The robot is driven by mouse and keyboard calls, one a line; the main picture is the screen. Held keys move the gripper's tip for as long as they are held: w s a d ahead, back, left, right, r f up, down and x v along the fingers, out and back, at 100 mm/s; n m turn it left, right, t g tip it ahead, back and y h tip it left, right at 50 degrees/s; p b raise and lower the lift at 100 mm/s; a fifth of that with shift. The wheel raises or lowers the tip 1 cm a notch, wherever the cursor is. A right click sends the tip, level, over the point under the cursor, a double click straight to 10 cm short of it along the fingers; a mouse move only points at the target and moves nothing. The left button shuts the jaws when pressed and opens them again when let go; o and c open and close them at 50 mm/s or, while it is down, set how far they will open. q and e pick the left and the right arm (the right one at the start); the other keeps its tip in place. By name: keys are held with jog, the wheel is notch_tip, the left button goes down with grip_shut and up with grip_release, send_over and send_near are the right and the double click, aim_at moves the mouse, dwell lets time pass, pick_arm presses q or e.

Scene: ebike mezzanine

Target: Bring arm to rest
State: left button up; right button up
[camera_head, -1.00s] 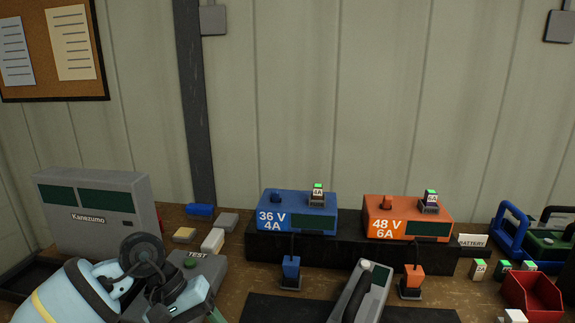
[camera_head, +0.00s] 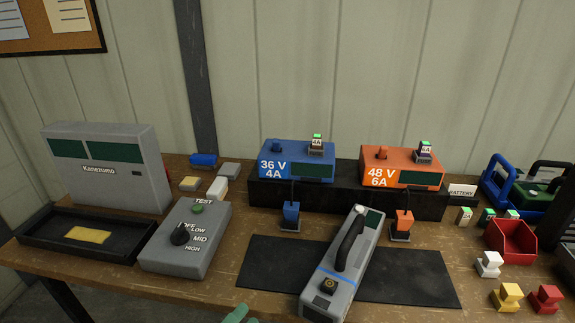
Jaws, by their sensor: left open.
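Only a small part of my left gripper (camera_head: 239,315) shows, as pale green fingertips at the bottom edge, in front of the bench. It is open, and I see nothing held between its fingers. The rest of the gripper and the left arm are below the picture. My right gripper is not in view.
The wooden bench (camera_head: 120,281) carries a grey dial box (camera_head: 188,248), a black tray (camera_head: 45,235) and a grey battery (camera_head: 345,262) on a dark mat (camera_head: 265,270). Blue (camera_head: 297,156) and orange (camera_head: 402,165) chargers stand behind. A red bin (camera_head: 511,240) and small blocks are at right.

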pick_arm(q)
jog(key=s+a+f+n+g+y, duration=0.3)
jog(key=s+a+f+n+y, duration=0.2)
jog(key=s+f+n, duration=0.5)
jog(key=s+a+f+n+g+y+p, duration=0.1)
jog(key=s+a+f+n+g+y, duration=0.3)
jog(key=s+f+n, duration=0.7)
jog(key=s+a+n+y, duration=0.1)
jog(key=a+n+y, duration=0.1)
jog(key=shift+s+a+n, duration=0.2)
jog(key=shift+a+n, duration=0.05)
jog(key=shift+n, duration=0.15)
